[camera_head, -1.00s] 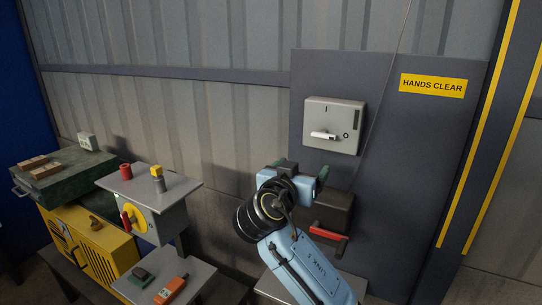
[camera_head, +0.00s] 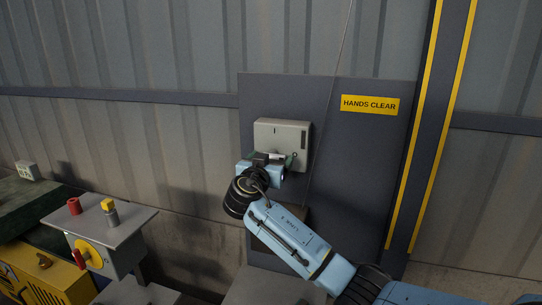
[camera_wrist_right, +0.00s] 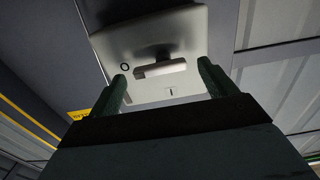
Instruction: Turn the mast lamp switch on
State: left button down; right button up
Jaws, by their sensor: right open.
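A light grey switch box (camera_head: 296,133) is mounted on the dark panel, with a pale handle lying roughly level across its front. The right wrist view shows the box (camera_wrist_right: 190,32) closer, with its handle (camera_wrist_right: 160,69), an O mark at the left and an I mark below. My right gripper (camera_head: 272,160) is open in front of the box's lower part. In the wrist view its green fingers (camera_wrist_right: 160,85) stand on either side of the handle, with a gap at each side; contact is not visible. No lamp label is readable. My left gripper is out of view.
A yellow HANDS CLEAR sign (camera_head: 370,104) is on the panel. My right arm covers most of a dark box (camera_head: 294,214) below the switch. At the left, a grey pedestal (camera_head: 110,229) carries red and yellow parts and a red-yellow rotary switch (camera_head: 89,256).

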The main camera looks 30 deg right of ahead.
jog(key=shift+w+d, duration=0.15)
jog(key=c, duration=1)
